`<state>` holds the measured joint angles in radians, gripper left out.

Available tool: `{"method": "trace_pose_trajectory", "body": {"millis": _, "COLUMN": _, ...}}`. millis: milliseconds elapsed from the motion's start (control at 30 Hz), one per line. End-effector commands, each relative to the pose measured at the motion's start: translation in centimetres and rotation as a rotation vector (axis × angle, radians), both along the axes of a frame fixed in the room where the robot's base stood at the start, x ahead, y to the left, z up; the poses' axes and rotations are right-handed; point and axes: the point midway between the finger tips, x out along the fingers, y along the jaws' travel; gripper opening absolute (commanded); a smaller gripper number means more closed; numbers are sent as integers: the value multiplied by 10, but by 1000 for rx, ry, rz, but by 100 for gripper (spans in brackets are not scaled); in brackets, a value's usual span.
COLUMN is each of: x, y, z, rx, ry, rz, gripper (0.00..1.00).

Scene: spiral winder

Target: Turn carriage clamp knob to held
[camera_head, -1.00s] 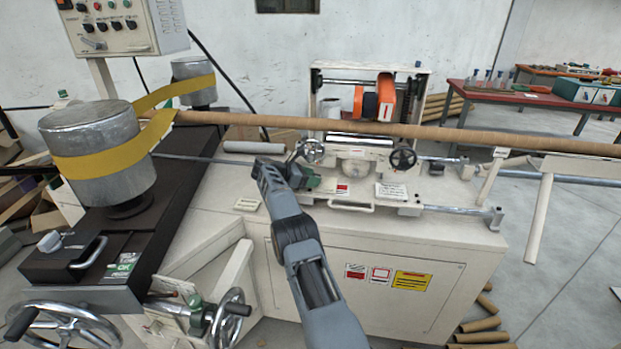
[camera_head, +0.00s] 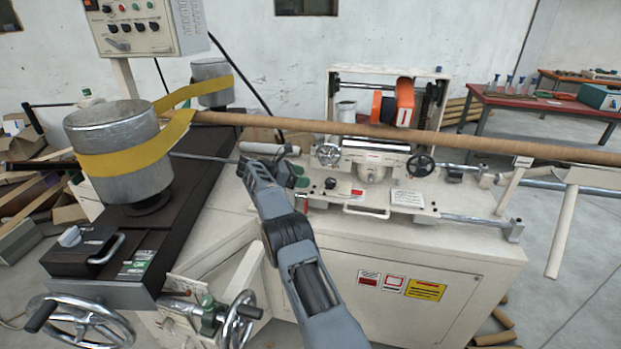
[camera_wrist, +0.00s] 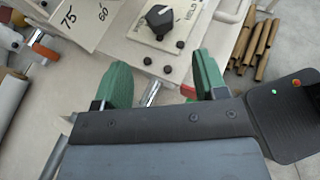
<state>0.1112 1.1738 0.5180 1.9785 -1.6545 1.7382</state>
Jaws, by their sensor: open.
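The clamp knob (camera_wrist: 160,15) is black with a white pointer mark. It sits on a pale lettered plate at the top middle of the wrist view; the lettering is only partly readable. In the head view the knob (camera_head: 330,183) is a small dark shape on the machine's front deck. My gripper (camera_wrist: 161,78) has two green fingers spread apart, with the knob beyond their tips and not between them. In the head view my gripper (camera_head: 297,174) is just left of the knob, partly hidden by my wrist.
A metal rod (camera_wrist: 151,92) shows between the fingers, with a red-orange piece (camera_wrist: 188,91) near the right finger. A numbered scale plate (camera_wrist: 82,20) is at upper left.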

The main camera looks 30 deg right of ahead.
Motion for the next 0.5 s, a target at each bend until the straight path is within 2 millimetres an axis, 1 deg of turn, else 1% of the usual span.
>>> {"method": "trace_pose_trajectory", "body": {"millis": 33, "x": 0, "y": 6, "z": 6, "rx": 0, "ry": 0, "rz": -2, "gripper": 66}}
{"method": "trace_pose_trajectory", "body": {"millis": 200, "x": 1, "y": 20, "z": 13, "rx": 1, "ry": 0, "rz": -8, "gripper": 66}}
{"method": "trace_pose_trajectory", "body": {"millis": 367, "x": 1, "y": 26, "z": 15, "rx": 1, "ry": 1, "rz": -13, "gripper": 66}}
{"method": "trace_pose_trajectory", "body": {"millis": 500, "x": 1, "y": 27, "z": 15, "rx": 1, "ry": 0, "rz": -15, "gripper": 66}}
